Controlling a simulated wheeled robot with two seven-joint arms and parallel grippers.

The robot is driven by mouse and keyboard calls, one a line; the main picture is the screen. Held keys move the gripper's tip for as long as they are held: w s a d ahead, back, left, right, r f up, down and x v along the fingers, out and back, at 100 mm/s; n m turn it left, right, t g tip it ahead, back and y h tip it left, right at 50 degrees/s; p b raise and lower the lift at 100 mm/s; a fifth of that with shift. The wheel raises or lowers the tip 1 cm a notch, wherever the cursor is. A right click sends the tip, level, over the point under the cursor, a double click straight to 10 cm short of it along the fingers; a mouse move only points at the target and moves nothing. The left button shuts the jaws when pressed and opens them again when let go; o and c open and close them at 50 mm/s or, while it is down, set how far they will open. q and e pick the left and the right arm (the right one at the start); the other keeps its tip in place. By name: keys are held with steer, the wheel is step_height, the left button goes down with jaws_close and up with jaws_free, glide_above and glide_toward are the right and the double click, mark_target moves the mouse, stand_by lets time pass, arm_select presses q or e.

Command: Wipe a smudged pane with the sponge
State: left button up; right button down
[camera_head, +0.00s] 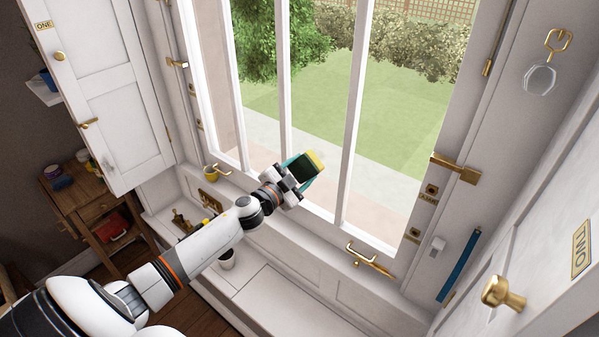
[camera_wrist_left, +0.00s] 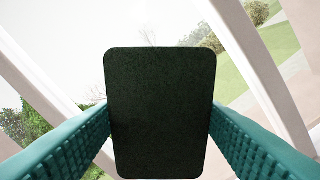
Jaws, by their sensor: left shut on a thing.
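The sponge (camera_head: 315,161) is yellow with a dark scouring side, and its dark face fills the middle of the left wrist view (camera_wrist_left: 160,112). My left gripper (camera_head: 302,170) is shut on it, with a teal finger along each side in the left wrist view. The gripper holds the sponge up in front of the window, near the lower part of the middle pane (camera_head: 320,100). I cannot tell whether the sponge touches the glass. No smudge can be made out on the panes. My right gripper is not in view.
White window bars (camera_head: 356,110) divide the panes. A brass handle (camera_head: 369,258) and a brass latch (camera_head: 455,167) stick out from the frame. A white door (camera_head: 548,262) with a brass knob stands at the right, and an open shutter (camera_head: 105,95) at the left.

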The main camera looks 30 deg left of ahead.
mark_target(303, 157)
arm_select(q)
steer(key=shift+w+d, duration=0.1)
steer(key=shift+w, duration=0.9)
stand_by(0.3)
steer(key=shift+r, duration=0.1)
step_height(303, 157, up, 4)
steer(key=p, duration=0.4)
steer(key=shift+s, duration=0.15)
steer(key=shift+d, duration=0.55)
step_height(303, 157, down, 4)
steer(key=b, duration=0.3)
steer(key=shift+f, duration=0.2)
steer(key=shift+w+a+r, duration=0.1)
steer(key=shift+a, duration=0.5)
steer(key=shift+w+a+r, duration=0.1)
steer(key=shift+a, duration=0.45)
step_height(303, 157, up, 4)
steer(key=p, duration=0.3)
steer(key=shift+a+r+p, duration=0.1)
steer(key=shift+p, duration=0.25)
